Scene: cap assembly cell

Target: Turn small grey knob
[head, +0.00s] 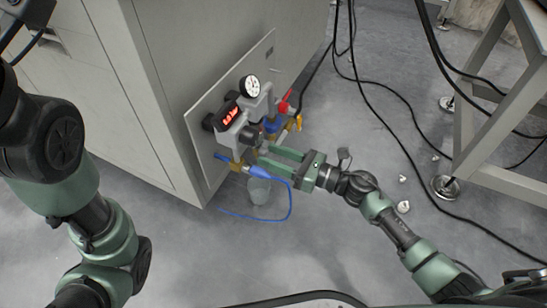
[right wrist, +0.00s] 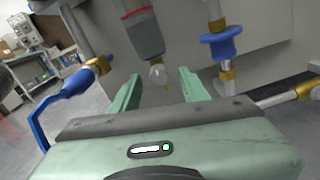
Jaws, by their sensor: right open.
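The small grey knob (right wrist: 158,74) shows in the right wrist view under a dark grey filter bowl (right wrist: 142,32) with a red ring. A small brass tip sits beside it. My right gripper (right wrist: 159,76) is open, with one finger on either side of the knob in this view; I cannot tell whether they touch it. In the head view my right gripper (head: 264,155) reaches in from the right, low at the valve assembly (head: 233,132); the knob cannot be made out there. Only arm links of my left arm show; its gripper is out of view.
A round gauge (head: 250,87), a red digital display (head: 229,115) and a red lever (head: 284,105) sit above the gripper. A blue lever (right wrist: 65,100) and a blue-collared valve (right wrist: 221,43) flank it. Black cables (head: 385,120) lie right.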

